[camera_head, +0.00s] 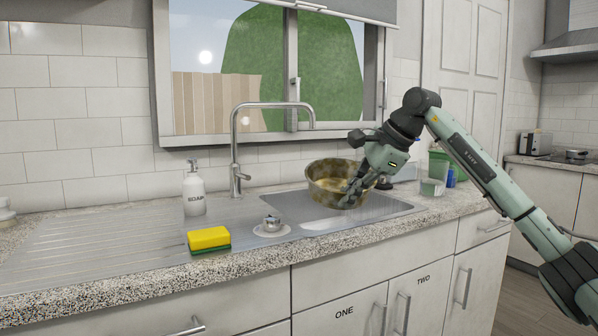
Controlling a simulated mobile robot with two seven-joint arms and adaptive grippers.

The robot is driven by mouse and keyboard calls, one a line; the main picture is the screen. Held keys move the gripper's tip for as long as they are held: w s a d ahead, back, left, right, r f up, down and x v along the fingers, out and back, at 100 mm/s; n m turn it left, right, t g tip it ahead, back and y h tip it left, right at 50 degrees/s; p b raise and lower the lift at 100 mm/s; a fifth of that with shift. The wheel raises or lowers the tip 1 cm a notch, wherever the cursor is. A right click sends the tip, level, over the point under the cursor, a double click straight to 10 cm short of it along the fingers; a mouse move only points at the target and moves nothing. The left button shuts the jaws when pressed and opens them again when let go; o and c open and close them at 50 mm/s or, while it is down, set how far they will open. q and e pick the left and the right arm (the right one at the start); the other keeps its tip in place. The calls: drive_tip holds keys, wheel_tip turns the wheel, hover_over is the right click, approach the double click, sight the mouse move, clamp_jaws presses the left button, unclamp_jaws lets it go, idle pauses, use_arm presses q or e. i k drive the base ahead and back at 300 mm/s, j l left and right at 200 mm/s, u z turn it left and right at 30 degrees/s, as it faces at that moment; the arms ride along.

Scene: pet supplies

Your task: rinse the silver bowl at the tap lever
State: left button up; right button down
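The bowl (325,184) is metal with a brownish, stained-looking surface. It is upright over the right part of the sink (395,208), to the right of the tap (236,150). The tap's spout curves right and ends above and left of the bowl. A small side lever (244,177) shows low on the tap body. My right gripper (352,190) reaches in from the right and appears shut on the bowl's right wall. The finger contact is partly hidden. I cannot tell whether the bowl touches the sink. No water shows. My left gripper is not in view.
A white soap bottle (195,190) stands left of the tap. A yellow and green sponge (208,239) lies at the front edge. A small metal knob (271,223) sits on a pale disc. Green containers (437,168) stand behind my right arm. The left drainboard (100,240) is clear.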

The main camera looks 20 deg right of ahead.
sight(244, 177)
drive_tip(key=i+l, duration=0.1)
drive_tip(key=i, duration=0.4)
drive_tip(key=i+l, duration=0.1)
drive_tip(key=i, duration=0.45)
